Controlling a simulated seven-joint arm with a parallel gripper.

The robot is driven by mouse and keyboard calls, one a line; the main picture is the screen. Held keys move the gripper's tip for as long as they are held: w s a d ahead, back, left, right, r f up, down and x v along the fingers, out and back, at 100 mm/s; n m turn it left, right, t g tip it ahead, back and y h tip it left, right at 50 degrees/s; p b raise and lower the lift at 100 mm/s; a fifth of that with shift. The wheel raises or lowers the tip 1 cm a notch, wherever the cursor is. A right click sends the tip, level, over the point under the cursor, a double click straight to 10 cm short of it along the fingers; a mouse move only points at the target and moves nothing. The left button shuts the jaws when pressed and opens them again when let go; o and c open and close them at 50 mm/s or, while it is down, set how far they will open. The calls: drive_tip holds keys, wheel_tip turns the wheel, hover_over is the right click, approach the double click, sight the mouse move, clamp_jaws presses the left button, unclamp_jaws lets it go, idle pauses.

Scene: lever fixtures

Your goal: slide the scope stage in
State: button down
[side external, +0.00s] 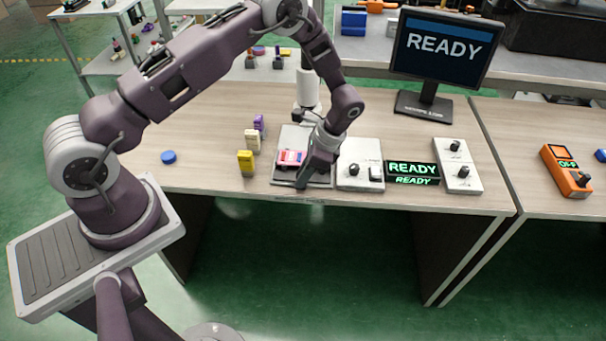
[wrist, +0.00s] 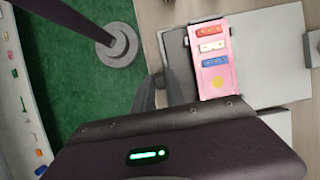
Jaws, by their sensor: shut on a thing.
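The scope stage (side external: 284,174) is a dark grey plate at the table's front edge, in front of the scope's pale base (side external: 293,136). In the wrist view the stage (wrist: 178,48) shows as a grey plate beside my fingers. A pink tray with red, white and blue pieces (side external: 290,157) lies on it; the tray also fills the middle of the wrist view (wrist: 214,80). My gripper (side external: 304,180) is low at the stage's front edge. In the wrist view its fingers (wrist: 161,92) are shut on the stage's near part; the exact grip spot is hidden.
The scope's white column (side external: 308,92) rises behind. A white control box (side external: 360,166) stands close on the right, then a READY sign (side external: 413,170) and a knob panel (side external: 458,166). Yellow, cream and purple blocks (side external: 246,162) stand on the left. The table's left is mostly clear.

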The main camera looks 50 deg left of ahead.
drive_tip(key=w+a, duration=0.5)
drive_tip(key=shift+w+a, duration=0.2)
drive_tip(key=shift+w, duration=0.1)
drive_tip(key=c, duration=1.4)
unclamp_jaws()
drive_tip(key=shift+o, duration=0.2)
drive_tip(key=v, duration=0.7)
drive_tip(key=shift+c, duration=0.2)
